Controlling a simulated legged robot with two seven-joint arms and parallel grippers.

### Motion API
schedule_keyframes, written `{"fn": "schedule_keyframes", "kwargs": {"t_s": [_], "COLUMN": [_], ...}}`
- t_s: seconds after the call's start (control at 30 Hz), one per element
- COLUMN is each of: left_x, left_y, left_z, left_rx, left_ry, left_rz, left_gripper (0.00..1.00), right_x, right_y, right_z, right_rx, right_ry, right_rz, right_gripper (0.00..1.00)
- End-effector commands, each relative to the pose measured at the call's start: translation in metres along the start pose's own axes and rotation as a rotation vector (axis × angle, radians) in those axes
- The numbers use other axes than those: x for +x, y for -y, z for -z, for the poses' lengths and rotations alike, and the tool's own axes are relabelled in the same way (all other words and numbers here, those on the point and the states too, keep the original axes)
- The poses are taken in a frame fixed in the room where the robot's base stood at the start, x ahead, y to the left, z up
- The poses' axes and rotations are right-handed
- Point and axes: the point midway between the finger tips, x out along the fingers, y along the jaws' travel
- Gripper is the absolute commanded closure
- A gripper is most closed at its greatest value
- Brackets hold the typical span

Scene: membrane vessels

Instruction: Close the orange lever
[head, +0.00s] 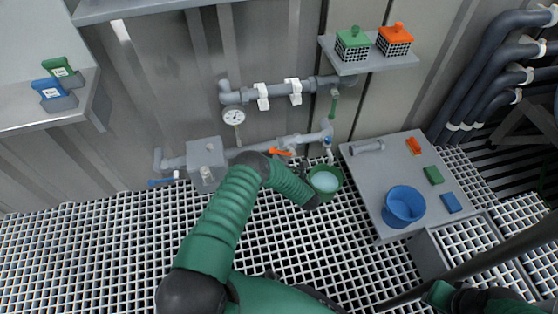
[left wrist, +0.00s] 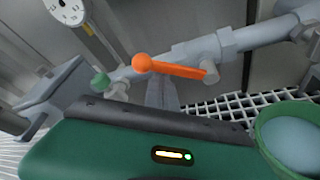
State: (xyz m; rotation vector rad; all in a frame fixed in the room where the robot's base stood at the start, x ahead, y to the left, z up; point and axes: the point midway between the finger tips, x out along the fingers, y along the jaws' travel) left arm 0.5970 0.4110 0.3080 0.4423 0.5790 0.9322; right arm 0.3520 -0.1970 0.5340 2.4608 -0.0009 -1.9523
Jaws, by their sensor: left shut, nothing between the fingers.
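The orange lever (head: 280,152) sits on the lower grey pipe, just past my left arm. In the left wrist view the orange lever (left wrist: 175,69) has a round knob at its left end and a pivot at its right end, and it lies at a slant to the pipe. My left gripper (left wrist: 162,93) is shut and empty; its fingers show just below the lever. I cannot tell whether they touch it. In the head view my arm hides most of this gripper. A green part of my right arm shows at the bottom right; its fingers cannot be made out.
A green bowl (head: 325,180) with pale liquid is right of my left forearm. A gauge (head: 233,116) and grey box (head: 206,160) stand left of the lever. A blue lever (head: 161,182) is at far left. A grey table (head: 385,175) holds a blue bucket (head: 404,206).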

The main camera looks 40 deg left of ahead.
Motion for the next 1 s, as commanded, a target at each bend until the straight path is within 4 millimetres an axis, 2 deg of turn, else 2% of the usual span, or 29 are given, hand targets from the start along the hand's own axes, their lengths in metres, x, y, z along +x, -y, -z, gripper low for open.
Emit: {"fn": "schedule_keyframes", "kwargs": {"t_s": [0.27,0.73,1.0], "left_x": [-0.007,-0.016,-0.020], "left_y": [0.000,0.009,0.015], "left_z": [-0.019,-0.046,-0.057], "left_rx": [0.245,0.652,0.669], "left_ry": [0.005,0.004,0.003], "left_rz": [-0.087,-0.230,-0.235], "left_gripper": [1.00,1.00,1.00], "right_x": [-0.002,0.015,0.019], "right_y": [0.000,0.000,0.000], "right_z": [0.000,-0.003,-0.004], "right_rx": [0.000,0.000,0.000], "right_ry": [0.000,0.000,0.000], "right_rz": [0.000,0.000,0.000], "right_gripper": [0.73,0.73,0.73]}}
